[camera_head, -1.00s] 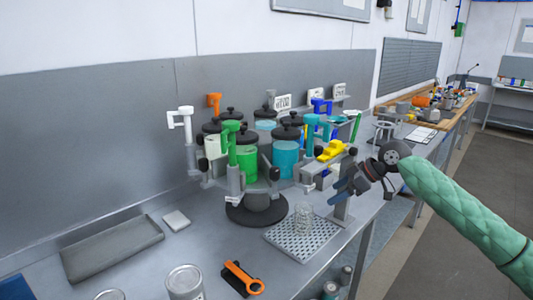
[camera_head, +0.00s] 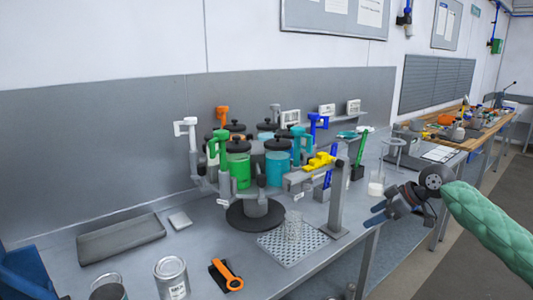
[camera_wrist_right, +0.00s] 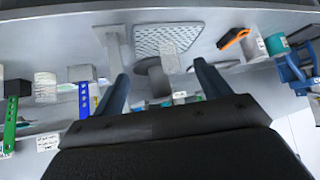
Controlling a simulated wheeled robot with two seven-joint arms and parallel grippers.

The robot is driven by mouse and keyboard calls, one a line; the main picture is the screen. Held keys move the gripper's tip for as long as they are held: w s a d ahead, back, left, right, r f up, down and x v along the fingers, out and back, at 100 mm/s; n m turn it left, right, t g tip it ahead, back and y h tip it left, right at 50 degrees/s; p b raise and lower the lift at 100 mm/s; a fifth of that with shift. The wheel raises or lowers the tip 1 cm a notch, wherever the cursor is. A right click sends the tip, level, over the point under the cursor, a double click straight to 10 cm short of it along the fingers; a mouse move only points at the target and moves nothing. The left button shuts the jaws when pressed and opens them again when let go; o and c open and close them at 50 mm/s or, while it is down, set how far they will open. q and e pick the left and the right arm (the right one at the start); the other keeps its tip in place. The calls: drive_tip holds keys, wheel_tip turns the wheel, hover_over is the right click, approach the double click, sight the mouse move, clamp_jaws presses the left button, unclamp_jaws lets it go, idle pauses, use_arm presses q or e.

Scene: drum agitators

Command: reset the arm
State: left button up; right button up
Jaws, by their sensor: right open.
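My right gripper (camera_head: 376,213) is open and empty, held off the bench's front edge, right of the grey upright post (camera_head: 337,200). Its arm, in a green quilted sleeve (camera_head: 490,225), comes in from the right. In the right wrist view its two blue fingers (camera_wrist_right: 160,78) are spread apart with nothing gripped between them. My left gripper is not in view.
A rotary stand with black base (camera_head: 255,213) carries several lidded pots, including a green one (camera_head: 240,170).

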drive_tip(key=w+d+r+m+t+h, duration=0.2)
drive_tip(key=w+d+m+t+h, duration=0.15)
drive_tip(key=h, duration=0.25)
drive_tip(key=s+a+f+m+h, duration=0.1)
drive_tip(key=s+a+f, duration=0.35)
drive_tip(key=f, duration=0.45)
drive_tip(key=s+a+f+m+h, duration=0.1)
drive_tip(key=s+a+f, duration=0.3)
drive_tip(key=f, duration=0.6)
drive_tip(key=s+a+f+m+h, duration=0.1)
drive_tip(key=s+a+f, duration=0.2)
drive_tip(key=s+f, duration=0.45)
drive_tip(key=s+a+f+m+g+y, duration=0.1)
drive_tip(key=s+a+f+g, duration=0.2)
drive_tip(key=s+f, duration=0.9)
drive_tip(key=s+a+f+m+g+y, duration=0.1)
drive_tip(key=s+a+f+g, duration=0.2)
drive_tip(key=s+f, duration=1)
drive_tip(key=shift+s+a+m, duration=0.35)
drive_tip(key=shift+s+a, duration=1)
drive_tip(key=shift+s, duration=2.35)
drive_tip(key=shift+s+f+g+y, duration=0.1)
drive_tip(key=shift+g+y, duration=0.15)
drive_tip(key=shift+y, duration=0.05)
